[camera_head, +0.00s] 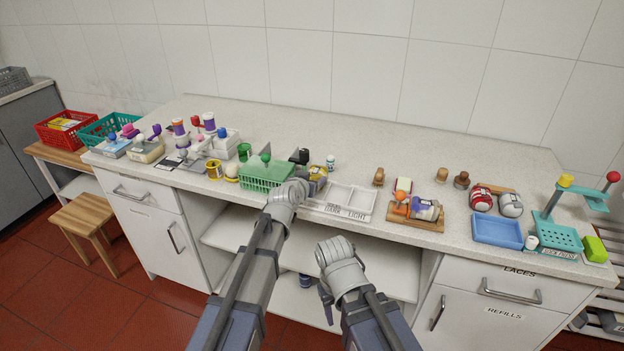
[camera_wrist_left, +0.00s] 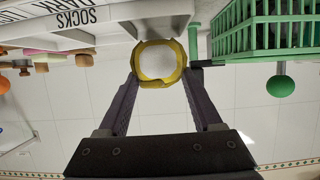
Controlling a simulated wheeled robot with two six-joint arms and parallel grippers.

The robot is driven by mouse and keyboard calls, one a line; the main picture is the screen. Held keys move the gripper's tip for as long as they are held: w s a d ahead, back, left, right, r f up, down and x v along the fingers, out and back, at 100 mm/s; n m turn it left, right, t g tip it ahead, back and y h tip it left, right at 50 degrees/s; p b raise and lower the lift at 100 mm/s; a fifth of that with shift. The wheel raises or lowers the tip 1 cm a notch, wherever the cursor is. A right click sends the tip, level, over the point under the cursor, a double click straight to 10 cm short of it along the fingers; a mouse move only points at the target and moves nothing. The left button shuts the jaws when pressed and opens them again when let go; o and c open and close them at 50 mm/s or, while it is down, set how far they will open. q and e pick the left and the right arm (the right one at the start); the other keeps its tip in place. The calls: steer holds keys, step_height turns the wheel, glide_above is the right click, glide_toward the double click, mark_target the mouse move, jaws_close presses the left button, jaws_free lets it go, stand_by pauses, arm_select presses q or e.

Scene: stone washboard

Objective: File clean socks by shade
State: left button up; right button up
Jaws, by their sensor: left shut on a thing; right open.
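My left gripper (camera_head: 308,180) is at the counter's front, between the green basket and the white sock tray. In the left wrist view its fingers (camera_wrist_left: 160,85) are shut on a yellow-rimmed round thing with a white face (camera_wrist_left: 159,62), seemingly a rolled sock. The white divided tray (camera_head: 362,212) has DARK and LIGHT labels on its front; its visible compartments look empty. Its SOCKS sign (camera_wrist_left: 75,20) shows upside down in the left wrist view. My right gripper (camera_head: 328,292) is lower, in front of the counter; it is open, its fingers barely visible.
The green basket (camera_head: 262,183) is close on the left; it also shows in the left wrist view (camera_wrist_left: 265,38). A wooden board (camera_head: 415,222) with small items is right of the tray. A blue tray (camera_head: 497,232) and teal press (camera_head: 560,236) are farther right. The counter's back is clear.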

arm_select(q)
steer(key=shift+f, duration=0.55)
arm_select(e)
steer(key=shift+f, duration=0.6)
arm_select(q)
steer(key=o, duration=1.4)
arm_select(e)
steer(key=shift+r, duration=0.1)
